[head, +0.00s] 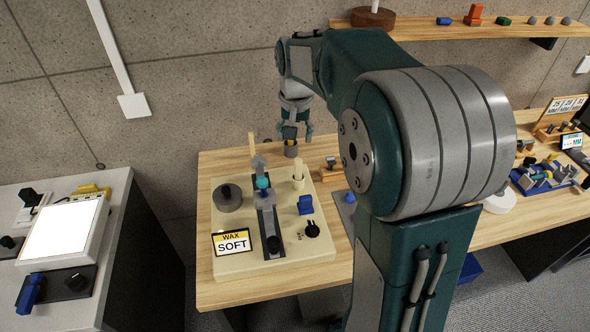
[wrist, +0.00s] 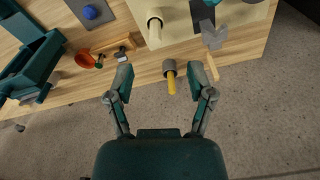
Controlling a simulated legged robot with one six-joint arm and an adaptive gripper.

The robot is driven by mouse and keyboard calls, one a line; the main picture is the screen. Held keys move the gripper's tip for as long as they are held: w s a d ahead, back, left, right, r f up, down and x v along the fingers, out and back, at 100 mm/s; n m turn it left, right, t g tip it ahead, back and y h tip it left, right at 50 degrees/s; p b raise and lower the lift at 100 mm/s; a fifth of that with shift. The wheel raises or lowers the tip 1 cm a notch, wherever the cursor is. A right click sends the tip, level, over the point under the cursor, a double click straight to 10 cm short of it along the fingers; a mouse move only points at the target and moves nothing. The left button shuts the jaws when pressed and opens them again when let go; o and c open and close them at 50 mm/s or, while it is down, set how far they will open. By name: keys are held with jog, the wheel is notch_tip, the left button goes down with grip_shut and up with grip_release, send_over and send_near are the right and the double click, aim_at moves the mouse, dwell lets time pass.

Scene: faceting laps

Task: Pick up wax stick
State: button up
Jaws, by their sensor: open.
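A yellow stick (wrist: 171,84), which appears to be the wax stick, shows in the wrist view with its end at a small grey cup (wrist: 169,66) by the table edge. The cup also shows in the head view (head: 291,149), just below my gripper (head: 296,131); the stick is mostly hidden there. In the wrist view my gripper (wrist: 161,88) is open, with one finger on each side of the stick and clear gaps to both. The fingers do not visibly touch it. The depth between fingertips and stick is hard to tell.
A thin wooden upright (wrist: 212,67) lies to the right, and a small wooden rack (wrist: 114,46) to the left.

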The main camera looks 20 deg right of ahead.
jog(key=m+g, duration=0.1)
send_near(298, 168)
jog(key=shift+w+d+f, duration=0.1)
jog(key=shift+w+d, duration=0.15)
jog(key=shift+w, duration=0.2)
jog(key=shift+w+d+f, duration=0.15)
jog(key=shift+w+d, duration=0.15)
jog(key=shift+w, duration=0.2)
notch_tip(298, 168, down, 5)
jog(key=shift+f, duration=0.2)
jog(key=shift+s+a+f, duration=0.1)
jog(key=shift+s+f, duration=0.1)
jog(key=shift+f, duration=1.15)
jog(key=shift+s+a+f, duration=0.1)
jog(key=shift+s+f, duration=0.05)
jog(key=shift+f, duration=1.2)
grip_shut()
